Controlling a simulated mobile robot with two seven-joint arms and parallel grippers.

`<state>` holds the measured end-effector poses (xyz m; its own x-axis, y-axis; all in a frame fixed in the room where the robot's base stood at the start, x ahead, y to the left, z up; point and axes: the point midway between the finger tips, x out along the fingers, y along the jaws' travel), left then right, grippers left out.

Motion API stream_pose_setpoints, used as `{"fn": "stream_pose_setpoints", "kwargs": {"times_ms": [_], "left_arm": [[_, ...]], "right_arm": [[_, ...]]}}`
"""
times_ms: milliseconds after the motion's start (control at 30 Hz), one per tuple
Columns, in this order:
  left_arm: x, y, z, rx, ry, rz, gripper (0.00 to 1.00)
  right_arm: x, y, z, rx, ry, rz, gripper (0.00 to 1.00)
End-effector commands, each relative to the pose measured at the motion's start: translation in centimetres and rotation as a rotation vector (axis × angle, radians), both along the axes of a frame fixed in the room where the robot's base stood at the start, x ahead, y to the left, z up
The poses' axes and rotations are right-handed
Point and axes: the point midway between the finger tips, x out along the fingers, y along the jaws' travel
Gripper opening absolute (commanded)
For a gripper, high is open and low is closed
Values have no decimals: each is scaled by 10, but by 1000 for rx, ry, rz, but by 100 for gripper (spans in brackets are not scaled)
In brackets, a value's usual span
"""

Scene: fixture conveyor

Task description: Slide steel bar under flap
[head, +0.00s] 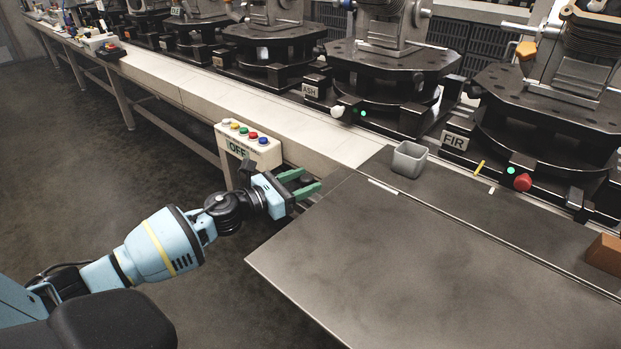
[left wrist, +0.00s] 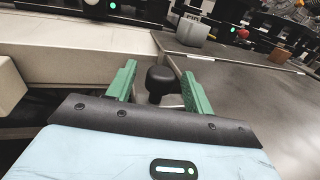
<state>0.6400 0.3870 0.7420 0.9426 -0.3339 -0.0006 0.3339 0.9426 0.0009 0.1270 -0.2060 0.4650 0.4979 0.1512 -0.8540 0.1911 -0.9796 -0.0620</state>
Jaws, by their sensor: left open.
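My left gripper (head: 306,183) reaches in from the left, at the corner where the pale bench meets the dark metal table. Its green fingers are apart. In the left wrist view a black knob (left wrist: 160,80) stands between the open fingers (left wrist: 160,88); I cannot tell whether they touch it. A wide dark metal plate (head: 420,265) covers the table's front part, with a seam along its back; I cannot tell whether it is the flap. I cannot make out the steel bar for sure. My right gripper is not in view.
A grey open bin (head: 409,160) stands at the table's back left. A control box (head: 248,146) with coloured buttons and an OFF label hangs left of my gripper. Black fixtures labelled ASH and FIR (head: 454,142) line the back. A brown block (head: 604,255) sits far right. The plate is clear.

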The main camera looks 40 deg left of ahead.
Motion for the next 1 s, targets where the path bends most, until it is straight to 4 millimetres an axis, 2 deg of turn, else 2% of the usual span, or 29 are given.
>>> {"fn": "stream_pose_setpoints", "kwargs": {"times_ms": [200,400,867,1000], "left_arm": [[-28,9,-2,-1,3,-1,52],[-42,15,-1,-2,2,0,52],[-46,16,0,-1,0,-1,52],[-46,11,0,-5,-3,-22,52]], "right_arm": [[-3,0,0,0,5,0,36],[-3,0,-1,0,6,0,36],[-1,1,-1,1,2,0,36],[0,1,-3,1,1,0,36]]}}
